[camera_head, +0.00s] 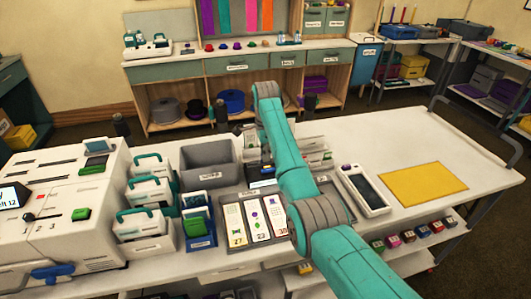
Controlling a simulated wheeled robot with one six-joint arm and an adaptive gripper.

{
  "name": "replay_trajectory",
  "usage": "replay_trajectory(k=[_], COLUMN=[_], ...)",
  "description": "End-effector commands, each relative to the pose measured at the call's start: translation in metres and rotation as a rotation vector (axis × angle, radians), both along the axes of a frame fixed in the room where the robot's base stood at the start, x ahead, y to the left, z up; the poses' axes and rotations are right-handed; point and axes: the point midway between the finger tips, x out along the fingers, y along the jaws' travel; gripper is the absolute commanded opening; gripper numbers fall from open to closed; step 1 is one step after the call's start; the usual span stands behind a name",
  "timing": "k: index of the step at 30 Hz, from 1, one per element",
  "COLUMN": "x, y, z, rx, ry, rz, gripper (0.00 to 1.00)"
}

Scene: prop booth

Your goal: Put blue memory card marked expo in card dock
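My arm reaches up across the middle of the head view, and its end bends away behind the teal link. My gripper cannot be made out there. No card can be read as marked expo. A blue piece with a green top (198,229) stands at the front of the bench, left of the arm. A small light-blue piece (262,184) lies beside the arm, partly hidden. A white machine (62,212) at the left has slots, a lit screen and a green piece (81,214) on it. I cannot tell whether this machine is the card dock.
White boxes with teal handles (145,222) and a grey bin (208,153) stand left of my arm. A tray of long printed cards (258,217) lies in front. A dark-screened device (366,187) and yellow mat (423,184) lie right. The bench beyond them is clear.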

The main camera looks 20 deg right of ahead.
Motion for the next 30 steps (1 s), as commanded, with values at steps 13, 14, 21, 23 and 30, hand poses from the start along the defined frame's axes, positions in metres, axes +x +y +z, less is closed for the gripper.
replay_trajectory(k=[13,14,21,23,30], x=[0.0001,0.0001,0.0001,0.0001,0.0003], y=[0.0,0.0,0.0,0.0,0.0], z=[-0.0042,-0.0042,-0.0042,-0.0042,0.001], rx=[0.0,0.0,0.0,0.0,0.0], ry=[-0.001,-0.001,0.0,0.0,-0.001], rz=[0.0,0.0,0.0,0.0,0.0], gripper=[0.0,0.0,0.35,0.35,0.35])
